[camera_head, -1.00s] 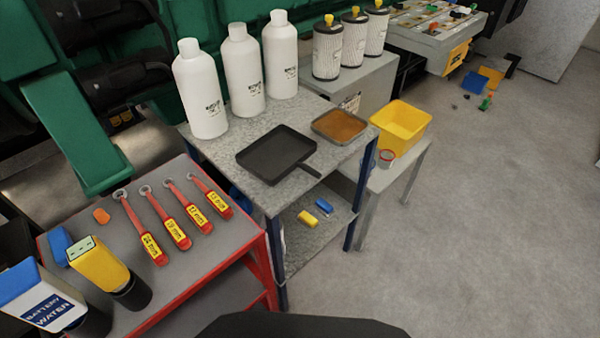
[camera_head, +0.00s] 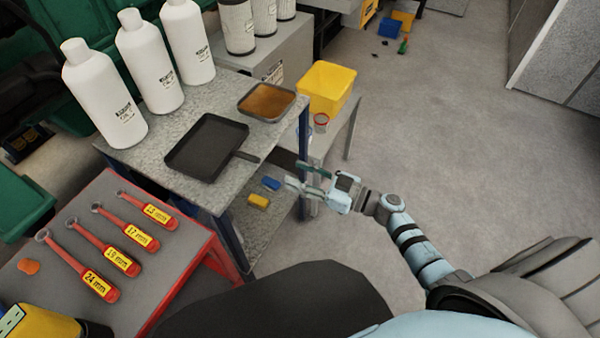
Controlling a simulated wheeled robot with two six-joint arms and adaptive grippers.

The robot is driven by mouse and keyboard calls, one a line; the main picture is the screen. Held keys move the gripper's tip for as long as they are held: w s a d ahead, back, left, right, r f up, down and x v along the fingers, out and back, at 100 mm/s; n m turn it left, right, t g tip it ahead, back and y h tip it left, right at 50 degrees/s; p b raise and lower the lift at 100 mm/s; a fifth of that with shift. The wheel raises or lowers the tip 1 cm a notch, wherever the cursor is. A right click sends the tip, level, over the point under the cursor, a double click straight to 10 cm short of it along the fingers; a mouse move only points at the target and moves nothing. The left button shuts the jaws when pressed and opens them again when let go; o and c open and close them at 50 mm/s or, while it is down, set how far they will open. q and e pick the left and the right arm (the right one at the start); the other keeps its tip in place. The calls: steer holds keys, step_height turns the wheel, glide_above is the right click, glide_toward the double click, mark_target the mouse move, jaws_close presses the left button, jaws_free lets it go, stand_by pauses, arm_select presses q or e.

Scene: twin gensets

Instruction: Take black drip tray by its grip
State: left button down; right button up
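The black drip tray (camera_head: 205,147) lies flat on the top of the grey metal shelf table. Its short grip (camera_head: 246,157) sticks out to the right, toward the table's edge. My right gripper (camera_head: 295,173) is to the right of the grip and apart from it, beside the table edge. Its fingers are spread and nothing shows between them. My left gripper is not in view.
A tray with brown content (camera_head: 267,101) sits behind the black tray on the shelf table (camera_head: 170,134). White bottles (camera_head: 151,66) stand behind at the left. A yellow bin (camera_head: 328,88) stands at the right. Ratchet-style wrenches (camera_head: 105,256) lie on the red-framed cart.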

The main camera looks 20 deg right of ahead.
steer(key=b, duration=0.3)
glide_toward(243, 155)
steer(key=w+f, duration=0.1)
steer(key=w, duration=0.1)
steer(key=shift+n+g+y, duration=0.3)
steer(key=shift+y, duration=0.1)
steer(key=x, duration=0.7)
steer(key=shift+a, duration=0.25)
steer(key=shift+r, duration=0.1)
steer(key=shift+c, duration=0.2)
jaws_close()
